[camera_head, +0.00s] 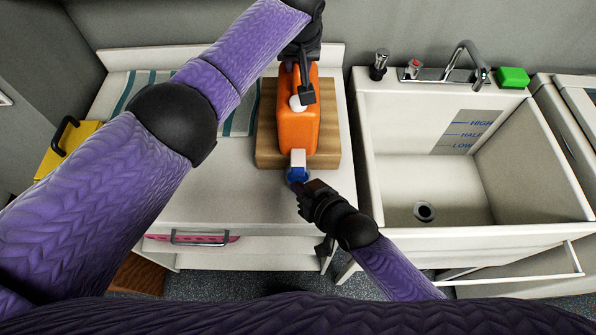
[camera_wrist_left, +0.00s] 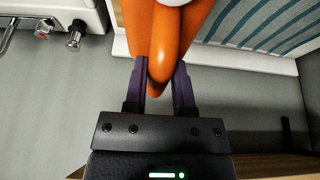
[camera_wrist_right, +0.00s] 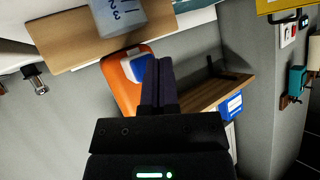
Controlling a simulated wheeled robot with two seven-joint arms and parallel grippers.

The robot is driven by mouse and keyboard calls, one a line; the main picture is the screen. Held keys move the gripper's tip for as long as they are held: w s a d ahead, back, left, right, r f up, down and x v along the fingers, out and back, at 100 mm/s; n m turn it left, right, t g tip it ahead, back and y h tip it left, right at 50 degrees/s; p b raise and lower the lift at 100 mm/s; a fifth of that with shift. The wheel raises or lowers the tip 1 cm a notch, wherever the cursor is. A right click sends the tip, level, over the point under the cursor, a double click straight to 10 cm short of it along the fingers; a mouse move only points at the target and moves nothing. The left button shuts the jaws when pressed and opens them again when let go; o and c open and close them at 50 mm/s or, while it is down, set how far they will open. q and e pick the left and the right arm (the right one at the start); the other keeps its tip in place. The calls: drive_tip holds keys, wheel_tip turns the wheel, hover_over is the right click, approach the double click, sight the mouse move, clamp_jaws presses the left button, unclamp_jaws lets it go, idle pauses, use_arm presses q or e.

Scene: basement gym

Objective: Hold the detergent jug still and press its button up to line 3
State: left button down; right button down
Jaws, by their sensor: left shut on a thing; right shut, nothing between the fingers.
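The orange detergent jug (camera_head: 298,120) lies on its side on a wooden block (camera_head: 328,150), its front end toward me. My left gripper (camera_head: 302,68) is shut on the jug's rear part, and the left wrist view shows both fingers around the orange handle (camera_wrist_left: 162,55). A white spout fitting with a blue button (camera_head: 298,174) is at the jug's front. My right gripper (camera_head: 300,187) is shut and empty, its tips close by the blue button (camera_wrist_right: 146,68); contact is unclear. A translucent cup (camera_wrist_right: 117,14) with numbered lines shows in the right wrist view; its fill level is unclear.
A white sink (camera_head: 480,190) with a faucet (camera_head: 460,65) and a green block (camera_head: 513,77) is at right. A striped towel (camera_head: 240,115) lies behind my left arm. A yellow object (camera_head: 70,145) is at far left. The counter's front (camera_head: 225,200) is clear.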

drive_tip(key=shift+w, duration=0.35)
drive_tip(key=shift+w, duration=0.65)
idle(0.8)
drive_tip(key=shift+s, duration=1.1)
drive_tip(key=s, duration=0.5)
idle(0.3)
use_arm(q)
drive_tip(key=shift+c, duration=1.8)
unclamp_jaws()
